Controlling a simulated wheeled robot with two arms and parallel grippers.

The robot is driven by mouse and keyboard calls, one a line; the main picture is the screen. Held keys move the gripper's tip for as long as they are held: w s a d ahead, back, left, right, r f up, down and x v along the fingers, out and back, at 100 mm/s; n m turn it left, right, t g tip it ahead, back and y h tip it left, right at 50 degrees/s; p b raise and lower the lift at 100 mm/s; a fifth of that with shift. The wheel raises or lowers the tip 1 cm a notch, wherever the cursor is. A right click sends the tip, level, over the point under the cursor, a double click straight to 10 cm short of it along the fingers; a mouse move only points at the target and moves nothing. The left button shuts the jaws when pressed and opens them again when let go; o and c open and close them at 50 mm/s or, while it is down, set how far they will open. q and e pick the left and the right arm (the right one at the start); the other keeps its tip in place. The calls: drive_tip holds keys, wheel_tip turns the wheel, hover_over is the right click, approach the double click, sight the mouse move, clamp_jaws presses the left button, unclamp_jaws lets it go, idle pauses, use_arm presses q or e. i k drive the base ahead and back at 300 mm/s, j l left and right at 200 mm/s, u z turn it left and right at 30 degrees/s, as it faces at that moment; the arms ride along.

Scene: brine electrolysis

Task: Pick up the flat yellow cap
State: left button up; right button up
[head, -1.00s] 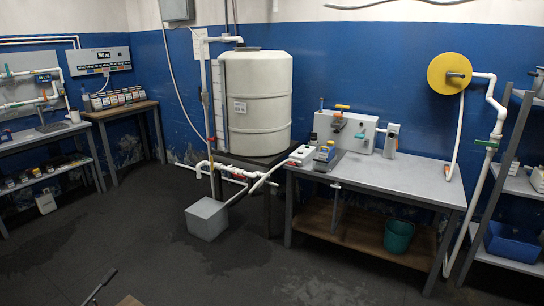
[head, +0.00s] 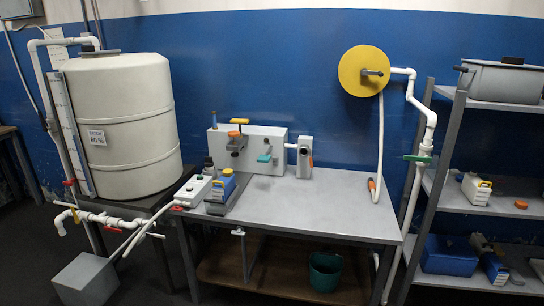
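I cannot make out a separate flat yellow cap for certain. On the grey bench (head: 310,205), a small blue container (head: 220,187) has a yellow top. A yellow-orange handle (head: 239,121) sits on top of the grey panel (head: 265,143) at the back of the bench. On the right shelf, a white container (head: 475,190) has a yellow part at its top, and a small flat orange-brown piece (head: 520,204) lies to its right. Neither of my grippers shows in the view.
A large white tank (head: 120,125) stands left of the bench, with white pipes and a grey box (head: 85,280) below. A yellow wall reel (head: 362,72) hangs above the bench. A green bucket (head: 325,272) stands underneath. Bare floor shows only in small patches.

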sight(227, 172)
drive_tip(key=i+u, duration=0.2)
drive_tip(key=i, duration=0.3)
drive_tip(key=i+l+u, duration=0.2)
drive_tip(key=i, duration=0.25)
drive_tip(key=i+l+u, duration=0.2)
drive_tip(key=i, duration=0.25)
